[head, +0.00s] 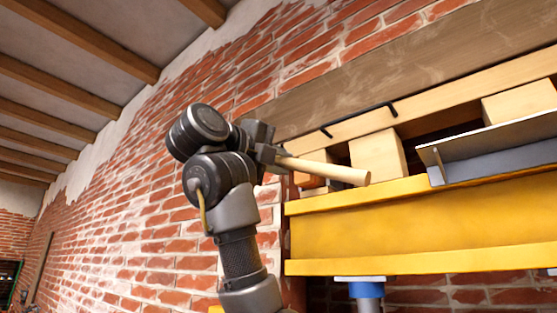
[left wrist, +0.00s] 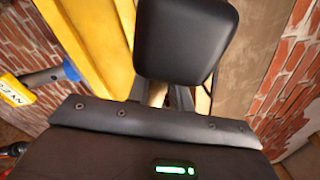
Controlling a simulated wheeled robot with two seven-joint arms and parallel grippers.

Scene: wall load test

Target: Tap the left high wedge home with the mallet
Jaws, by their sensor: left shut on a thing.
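My left gripper (head: 268,153) is shut on the mallet, in front of the brick wall and at the left end of the yellow beam. The mallet's pale wooden handle (head: 325,170) points right, its free end in front of the beam's top edge. A dark block, which looks like the mallet head (left wrist: 187,40), fills the top middle of the left wrist view, with a bit of handle below it. An orange-brown piece (head: 311,181), perhaps the left wedge, shows behind the handle, partly hidden. I cannot tell how far in it sits. My right gripper is not in view.
The yellow beam (head: 400,230) runs right under a pale timber (head: 435,100). Wooden blocks (head: 378,156) stand between them. A grey angled plate (head: 495,147) lies on the beam's right. A blue-topped post (head: 366,289) stands below. Brick wall (head: 130,220) lies left.

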